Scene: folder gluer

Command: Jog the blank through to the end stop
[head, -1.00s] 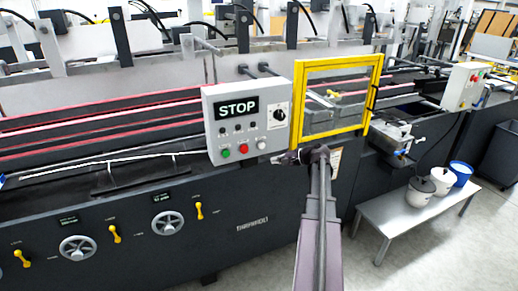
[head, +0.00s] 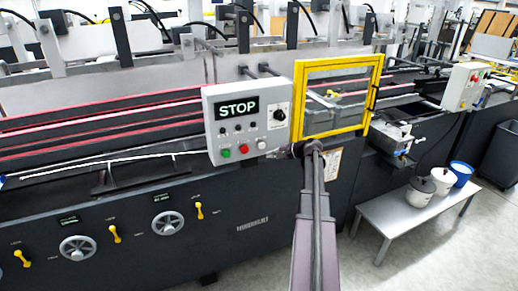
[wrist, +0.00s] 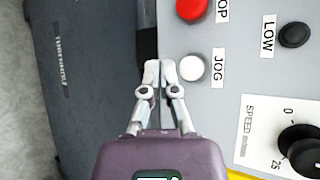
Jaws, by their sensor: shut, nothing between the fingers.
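My gripper (wrist: 161,70) is shut and empty. In the wrist view its fingertips are just left of the JOG button (wrist: 192,67); whether they touch the panel I cannot tell. In the head view my gripper is mostly hidden by my wrist, near the box's lower right corner. I cannot make out the blank.
A yellow-framed guard window (head: 297,95) stands right of the box. A speed knob (wrist: 303,157) is on the panel. A low grey bench (head: 385,222) with buckets stands at the right, with open floor around it.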

